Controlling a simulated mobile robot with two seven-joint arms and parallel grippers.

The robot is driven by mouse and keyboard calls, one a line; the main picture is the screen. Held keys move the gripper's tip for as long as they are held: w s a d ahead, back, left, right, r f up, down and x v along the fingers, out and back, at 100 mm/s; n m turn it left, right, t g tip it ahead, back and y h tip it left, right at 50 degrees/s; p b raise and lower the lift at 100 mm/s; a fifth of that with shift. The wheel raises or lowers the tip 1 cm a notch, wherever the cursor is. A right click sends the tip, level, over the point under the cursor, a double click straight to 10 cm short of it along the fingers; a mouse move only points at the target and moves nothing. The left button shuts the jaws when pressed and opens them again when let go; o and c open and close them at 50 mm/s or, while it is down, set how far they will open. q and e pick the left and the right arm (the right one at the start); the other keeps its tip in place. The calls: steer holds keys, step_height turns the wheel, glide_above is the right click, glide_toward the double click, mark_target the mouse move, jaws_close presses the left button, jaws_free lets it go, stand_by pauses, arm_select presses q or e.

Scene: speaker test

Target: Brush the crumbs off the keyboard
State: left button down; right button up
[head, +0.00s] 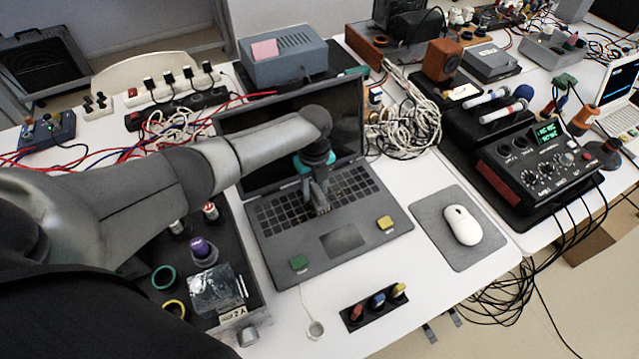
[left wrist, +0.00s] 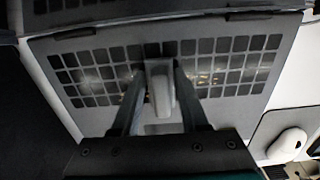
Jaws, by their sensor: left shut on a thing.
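The keyboard (head: 282,214) belongs to an open dark grey laptop (head: 345,238) on the white table. My left gripper (head: 319,196) is over the upper middle of the keys, pointing down. In the left wrist view my left gripper (left wrist: 160,75) is shut on a light grey piece (left wrist: 160,92), which looks like a brush handle; its lower end is hard to make out. In that view the keyboard (left wrist: 105,72) shows small yellowish crumbs (left wrist: 207,78) right of the fingers and pale blurred patches on the left. My right gripper is not in view.
A white mouse (head: 462,225) lies on a grey pad to the right. Coiled cables (head: 405,125) and a black mixer (head: 535,165) stand beyond. The laptop screen rises behind the gripper.

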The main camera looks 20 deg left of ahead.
mark_target(288, 209)
arm_select(q)
steer(key=shift+s+a+p, duration=1.2)
steer(key=shift+s+p, duration=0.05)
steer(key=shift+s, duration=0.15)
steer(key=shift+s+a+p, duration=1.15)
steer(key=shift+s+p, duration=0.1)
steer(key=shift+s, duration=0.15)
steer(key=shift+w+r+p, duration=0.1)
steer(key=shift+r+p, duration=0.25)
steer(key=shift+r, duration=0.15)
step_height(288, 209, up, 5)
steer(key=p, duration=0.4)
steer(key=shift+r+p, duration=0.1)
steer(key=shift+p, duration=0.3)
step_height(288, 209, up, 3)
steer(key=p, duration=0.2)
steer(key=shift+p, duration=0.4)
